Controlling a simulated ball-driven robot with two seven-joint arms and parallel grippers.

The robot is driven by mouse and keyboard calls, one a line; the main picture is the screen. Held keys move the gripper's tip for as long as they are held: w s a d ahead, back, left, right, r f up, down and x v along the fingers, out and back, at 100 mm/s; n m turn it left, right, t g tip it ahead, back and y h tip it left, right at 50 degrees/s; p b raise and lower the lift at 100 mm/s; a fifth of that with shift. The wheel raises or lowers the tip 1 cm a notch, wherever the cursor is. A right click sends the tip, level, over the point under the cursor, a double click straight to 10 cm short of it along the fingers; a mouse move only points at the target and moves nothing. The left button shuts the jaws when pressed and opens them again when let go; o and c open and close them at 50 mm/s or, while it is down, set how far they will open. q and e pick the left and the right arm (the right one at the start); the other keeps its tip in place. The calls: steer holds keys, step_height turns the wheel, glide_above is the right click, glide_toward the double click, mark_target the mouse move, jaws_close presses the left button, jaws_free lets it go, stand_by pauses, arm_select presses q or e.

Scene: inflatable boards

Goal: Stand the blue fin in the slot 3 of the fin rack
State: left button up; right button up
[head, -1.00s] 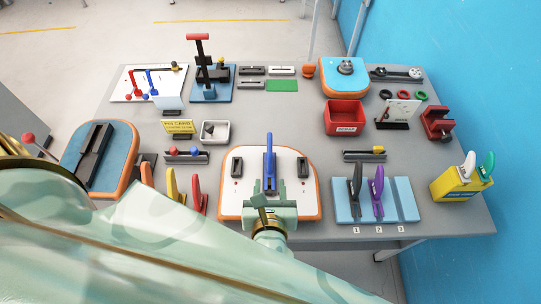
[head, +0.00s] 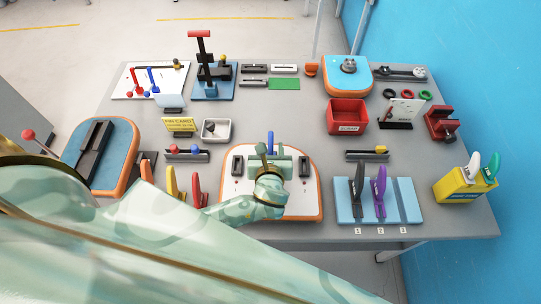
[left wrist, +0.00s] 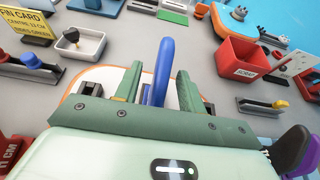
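The blue fin (head: 270,141) stands upright on the white, orange-edged board (head: 238,205) at the front middle of the table. My left gripper (head: 278,160) is low over this board. In the left wrist view its two green fingers (left wrist: 158,90) are open, one on each side of the blue fin (left wrist: 165,60), with gaps between. The fin's base is hidden behind the gripper. The light-blue fin rack (head: 345,213) lies to the right. A black fin (head: 358,188) stands in slot 1 and a purple fin (head: 379,190) in slot 2. Slot 3 (head: 404,200) is empty. My right gripper is not in view.
A yellow box (head: 458,190) with white and green fins stands right of the rack. A red bin (head: 347,117) and a dark tray (head: 368,155) are behind the rack. Red and yellow fins (head: 182,186) stand left of the board.

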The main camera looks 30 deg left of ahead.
arm_select(q)
jaws_close()
steer(key=shift+d+r, duration=0.1)
steer(key=shift+r, duration=0.05)
